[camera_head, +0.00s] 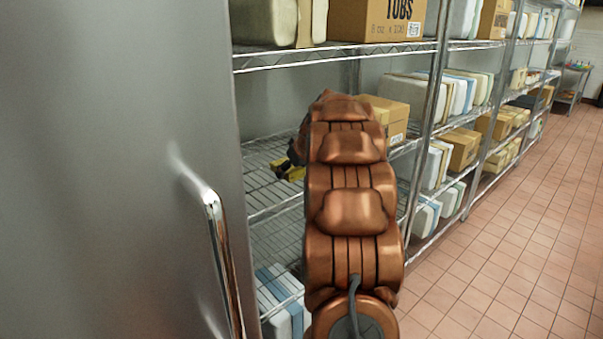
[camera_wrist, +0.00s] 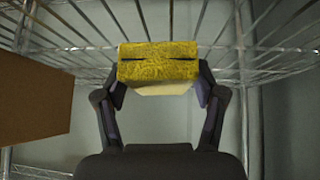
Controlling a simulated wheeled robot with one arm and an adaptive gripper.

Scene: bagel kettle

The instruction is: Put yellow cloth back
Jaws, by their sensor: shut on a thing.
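The yellow cloth (camera_wrist: 158,62) is folded and sits between the two fingers of my gripper (camera_wrist: 160,88) in the wrist view. My gripper is shut on it. In the head view a small part of the yellow cloth (camera_head: 296,173) shows at the left of my arm, over a wire shelf (camera_head: 262,190). My arm hides most of the gripper there. I cannot tell whether the cloth touches the shelf wires. A pale layer shows along one side of the cloth in the wrist view.
A cardboard box (camera_head: 392,112) stands right of the cloth on the shelf; a box (camera_wrist: 35,90) shows at left in the wrist view. A steel door with a handle (camera_head: 222,255) stands close at left. Shelf posts (camera_head: 432,110) and an upper shelf bound the space. The tiled floor (camera_head: 520,220) is clear.

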